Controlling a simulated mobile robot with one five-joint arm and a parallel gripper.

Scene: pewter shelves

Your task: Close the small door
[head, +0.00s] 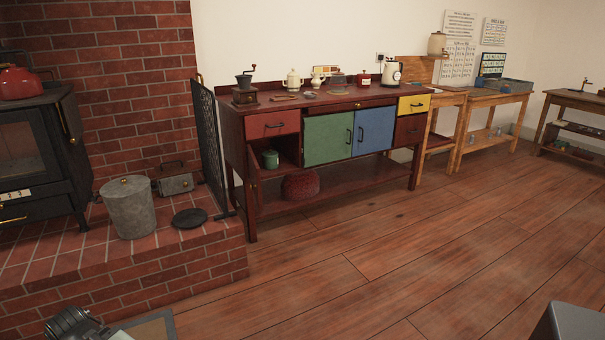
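The dark red sideboard (330,101) stands against the wall. Below its left red drawer (272,123) is an open compartment with a green tin (270,159) inside. A narrow dark red panel (255,182) juts forward at the compartment's left side; it looks like the small door standing open, seen nearly edge-on. The green door (328,139) and blue door (373,130) beside it are shut. My gripper's fingers do not show, so I cannot see where it is relative to the door.
A black fire screen (208,140) stands left of the sideboard. A brick hearth (130,283) with a metal bucket (131,207) and black pan (189,218) juts out at left. A woven red pouf (300,187) sits on the lower shelf. The wooden floor (390,260) in front is clear.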

